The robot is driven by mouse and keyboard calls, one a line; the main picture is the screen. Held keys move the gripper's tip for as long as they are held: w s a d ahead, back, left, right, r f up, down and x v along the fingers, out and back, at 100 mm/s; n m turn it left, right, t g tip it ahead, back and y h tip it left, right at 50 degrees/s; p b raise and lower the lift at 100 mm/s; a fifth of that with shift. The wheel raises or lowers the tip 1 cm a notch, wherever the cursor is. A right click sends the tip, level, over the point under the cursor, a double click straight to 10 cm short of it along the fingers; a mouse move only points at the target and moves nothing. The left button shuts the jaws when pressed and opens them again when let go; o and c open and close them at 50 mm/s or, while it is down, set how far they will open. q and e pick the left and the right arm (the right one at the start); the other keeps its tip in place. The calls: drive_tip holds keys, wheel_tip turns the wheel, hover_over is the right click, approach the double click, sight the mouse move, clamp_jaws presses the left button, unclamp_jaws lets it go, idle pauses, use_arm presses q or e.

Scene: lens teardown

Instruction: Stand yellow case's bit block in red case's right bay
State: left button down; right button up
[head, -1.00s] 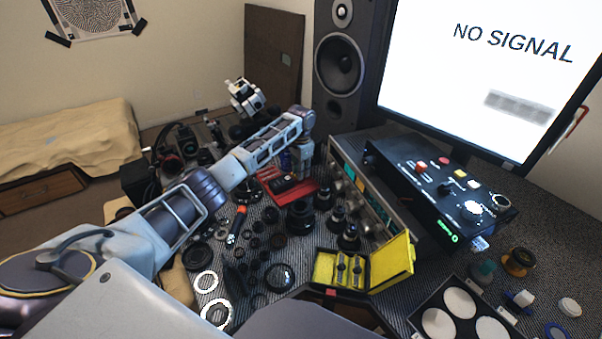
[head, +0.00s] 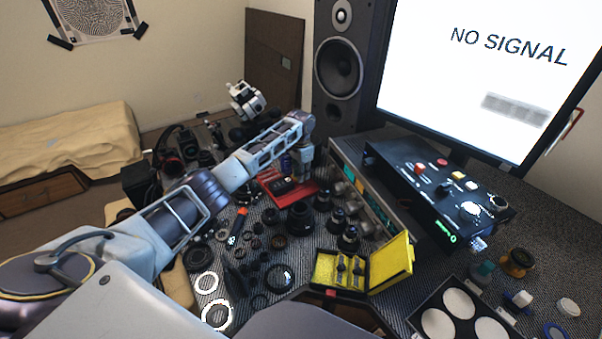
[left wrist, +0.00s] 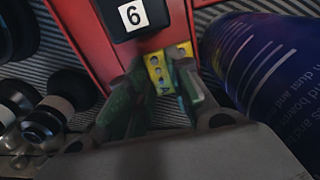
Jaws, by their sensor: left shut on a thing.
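The bit block (left wrist: 168,62), yellow with a row of holes, is between the green-padded fingers of my left gripper (left wrist: 160,88) in the left wrist view. The gripper is shut on it. In the head view my left gripper (head: 302,176) is over the right part of the red case (head: 272,186) and hides the block. The yellow case (head: 390,270) stands open at the front, with bits inside. My right gripper is not in view.
A blue can (left wrist: 268,65) stands close to the right of my left gripper. Lens parts (head: 300,217) crowd the mat around the red case. An instrument rack (head: 368,200) stands to its right. A black tray with white discs (head: 450,325) lies front right.

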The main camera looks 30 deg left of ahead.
use_arm(q)
drive_tip(key=shift+s+d+f, duration=0.1)
drive_tip(key=shift+s+f, duration=0.15)
drive_tip(key=shift+f, duration=0.2)
drive_tip(key=shift+s+f, duration=0.2)
drive_tip(key=shift+f, duration=0.25)
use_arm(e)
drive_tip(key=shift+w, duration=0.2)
use_arm(q)
drive_tip(key=c, duration=1.3)
unclamp_jaws()
drive_tip(key=shift+w+f, duration=0.25)
drive_tip(key=shift+r, duration=0.15)
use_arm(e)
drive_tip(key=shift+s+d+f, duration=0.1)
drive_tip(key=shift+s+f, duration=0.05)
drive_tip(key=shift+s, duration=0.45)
use_arm(q)
drive_tip(key=shift+w+a+r, duration=0.1)
drive_tip(key=shift+a+r, duration=0.1)
drive_tip(key=shift+r, duration=0.3)
wheel_tip(320, 180, up, 4)
drive_tip(key=shift+w+f, duration=0.1)
drive_tip(key=shift+f, duration=0.1)
wheel_tip(320, 180, up, 9)
drive_tip(key=shift+p, duration=0.4)
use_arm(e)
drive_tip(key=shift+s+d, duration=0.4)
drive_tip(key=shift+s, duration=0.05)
